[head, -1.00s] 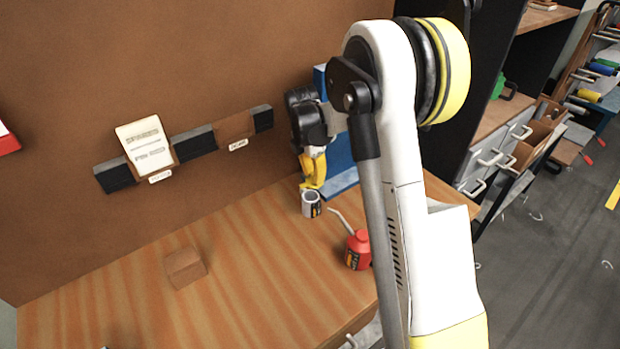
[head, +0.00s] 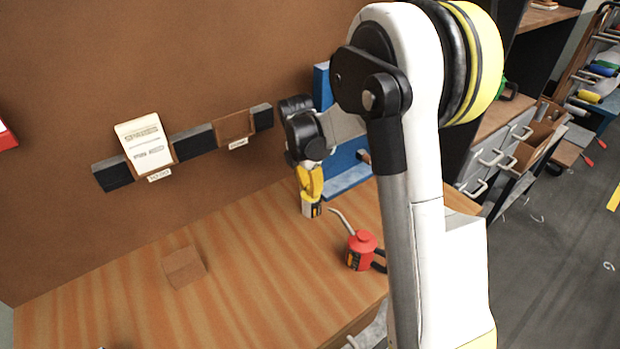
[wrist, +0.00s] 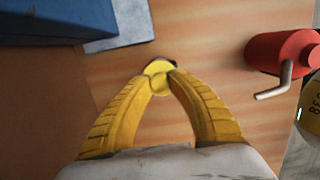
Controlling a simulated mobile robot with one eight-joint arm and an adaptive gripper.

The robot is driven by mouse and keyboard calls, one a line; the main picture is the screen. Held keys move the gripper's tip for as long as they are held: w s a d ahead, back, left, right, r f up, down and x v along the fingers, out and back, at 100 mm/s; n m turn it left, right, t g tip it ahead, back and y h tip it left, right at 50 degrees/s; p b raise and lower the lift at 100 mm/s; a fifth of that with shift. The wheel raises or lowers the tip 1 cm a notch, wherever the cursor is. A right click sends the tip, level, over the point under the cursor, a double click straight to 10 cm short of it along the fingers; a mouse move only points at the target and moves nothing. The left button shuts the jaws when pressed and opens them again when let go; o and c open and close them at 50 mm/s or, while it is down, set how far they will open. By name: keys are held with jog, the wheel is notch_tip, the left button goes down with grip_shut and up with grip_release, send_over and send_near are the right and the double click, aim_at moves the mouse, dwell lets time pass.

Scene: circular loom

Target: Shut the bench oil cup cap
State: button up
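The small bench oil cup (head: 312,209), grey with a dark and yellow label, stands upright on the wooden bench near the blue stand. My gripper (head: 311,190) points down right over it and hides its top in the head view. In the wrist view the two yellow fingers converge, and their tips (wrist: 160,72) appear to meet over the cup. A round yellow top with a dark edge (wrist: 158,64) shows just beyond the tips. I cannot tell whether this is the cap, or whether the tips touch it. Nothing is visibly held.
A red oil can (head: 359,252) with a bent spout stands close to the right of the cup. A blue stand (head: 350,165) is behind my gripper. A brown block (head: 184,266) lies at left on the bench (head: 250,290). The bench between block and cup is clear.

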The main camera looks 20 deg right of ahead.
jog(key=o, duration=0.4)
jog(key=shift+d, duration=0.1)
notch_tip(320, 180, up, 7)
jog(key=p, duration=0.4)
jog(key=shift+r+p, duration=0.1)
jog(key=shift+p, duration=0.2)
